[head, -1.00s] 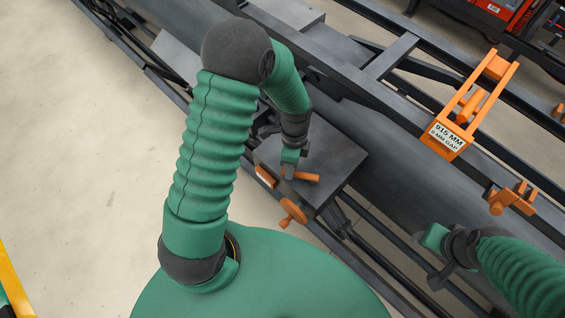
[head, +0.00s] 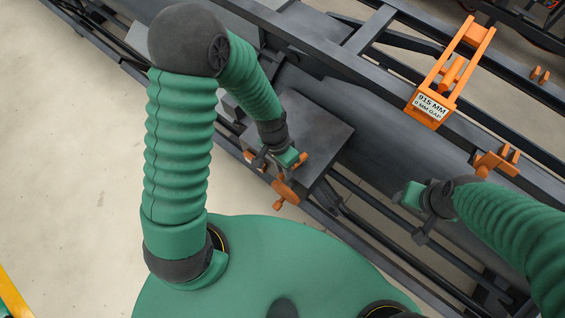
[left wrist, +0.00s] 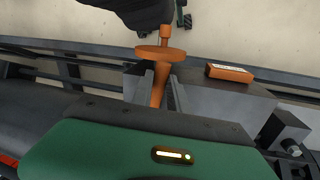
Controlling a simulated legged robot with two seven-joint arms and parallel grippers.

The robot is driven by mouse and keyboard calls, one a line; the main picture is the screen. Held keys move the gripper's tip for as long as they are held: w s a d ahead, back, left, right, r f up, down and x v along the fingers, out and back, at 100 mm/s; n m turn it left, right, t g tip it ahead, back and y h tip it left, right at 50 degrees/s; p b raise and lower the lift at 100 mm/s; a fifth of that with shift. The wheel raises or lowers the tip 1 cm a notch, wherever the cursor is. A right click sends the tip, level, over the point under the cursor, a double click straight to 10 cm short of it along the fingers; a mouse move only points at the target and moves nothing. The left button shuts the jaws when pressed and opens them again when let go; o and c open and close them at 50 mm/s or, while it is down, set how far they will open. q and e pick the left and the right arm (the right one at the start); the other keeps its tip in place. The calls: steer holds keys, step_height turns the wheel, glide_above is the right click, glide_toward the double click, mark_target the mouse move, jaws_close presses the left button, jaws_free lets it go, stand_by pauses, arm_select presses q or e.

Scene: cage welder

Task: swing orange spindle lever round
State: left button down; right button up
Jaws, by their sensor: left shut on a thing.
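The orange spindle lever (head: 302,159) shows as a short bar at the near edge of a grey plate, beside an orange round handle (head: 286,190). My left gripper (head: 284,160) is shut on the lever and partly hides it. In the left wrist view an orange spindle (left wrist: 160,80) with a flat round disc (left wrist: 160,53) runs between the dark fingers, beyond the green gripper body. Its grip on the lever is mostly hidden. My right gripper (head: 428,202) is to the right, apart from the lever, over the dark beam; its finger gap is unclear.
The grey plate (head: 305,125) lies under and beyond my left gripper. An orange clamp frame with a 915 MM label (head: 432,107) stands upper right, and an orange bracket (head: 497,162) is above my right arm. An orange block (left wrist: 229,73) sits nearby.

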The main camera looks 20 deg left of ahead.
arm_select(q)
steer(key=shift+s+d+f+n, duration=0.2)
steer(key=shift+s+d+n, duration=0.35)
steer(key=shift+n, duration=0.25)
steer(key=c, duration=1.3)
jaws_free()
steer(key=shift+a, duration=0.1)
steer(key=shift+r, duration=0.1)
steer(key=shift+w+r, duration=0.1)
steer(key=shift+w, duration=0.05)
steer(key=shift+w+r, duration=0.1)
steer(key=shift+r, duration=0.2)
steer(key=a+r+b, duration=0.1)
steer(key=a+r, duration=0.2)
steer(key=r, duration=1.2)
steer(key=shift+w+r, duration=0.3)
steer(key=shift+w, duration=0.05)
